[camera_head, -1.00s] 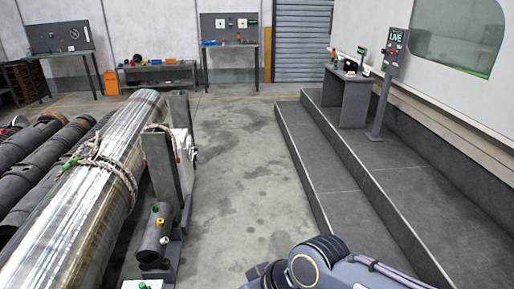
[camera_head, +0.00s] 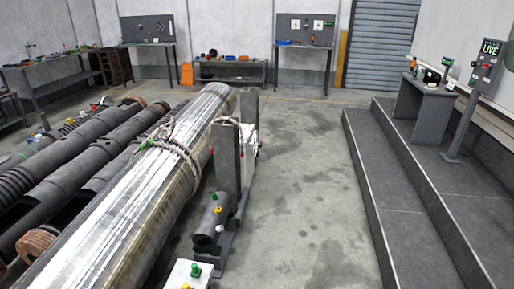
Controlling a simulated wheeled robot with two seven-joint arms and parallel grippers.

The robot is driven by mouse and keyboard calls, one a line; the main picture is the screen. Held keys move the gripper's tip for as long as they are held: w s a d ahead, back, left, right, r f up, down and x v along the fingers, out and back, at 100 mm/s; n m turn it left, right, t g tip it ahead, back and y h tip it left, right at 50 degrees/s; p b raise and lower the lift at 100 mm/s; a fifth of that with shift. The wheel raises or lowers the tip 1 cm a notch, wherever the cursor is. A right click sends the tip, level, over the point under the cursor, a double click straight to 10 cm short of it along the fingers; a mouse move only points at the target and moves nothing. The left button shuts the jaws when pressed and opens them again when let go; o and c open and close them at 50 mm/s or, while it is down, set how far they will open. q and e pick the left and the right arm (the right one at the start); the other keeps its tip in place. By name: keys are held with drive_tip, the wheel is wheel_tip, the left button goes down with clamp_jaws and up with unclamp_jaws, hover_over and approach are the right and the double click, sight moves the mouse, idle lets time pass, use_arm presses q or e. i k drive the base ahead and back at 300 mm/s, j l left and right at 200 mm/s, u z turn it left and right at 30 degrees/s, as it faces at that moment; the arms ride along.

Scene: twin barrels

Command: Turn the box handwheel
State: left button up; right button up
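No handwheel can be made out for certain. A white box (camera_head: 249,141) stands against the far end of the grey upright bracket beside the large shiny barrel (camera_head: 130,190), and its details are too small to read. A second white box (camera_head: 180,277) with a green knob (camera_head: 195,269) on top is cut off by the bottom edge, right of the barrel. Neither of my grippers is in view.
A short grey cylinder (camera_head: 211,222) with coloured knobs sits on a stand by the barrel. Dark pipes (camera_head: 75,150) fill the left. Grey steps (camera_head: 415,205) rise at the right. The concrete floor (camera_head: 305,190) between is clear. Workbenches line the back wall.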

sight(259, 145)
drive_tip(key=i+z, duration=0.2)
drive_tip(key=i, duration=1.2)
drive_tip(key=i+l+u, duration=0.15)
drive_tip(key=i, duration=0.9)
drive_tip(key=i+l+u, duration=0.15)
drive_tip(key=i, duration=0.4)
drive_tip(key=i+l+u, duration=0.2)
drive_tip(key=i+u, duration=0.2)
drive_tip(key=i+l+u, duration=0.75)
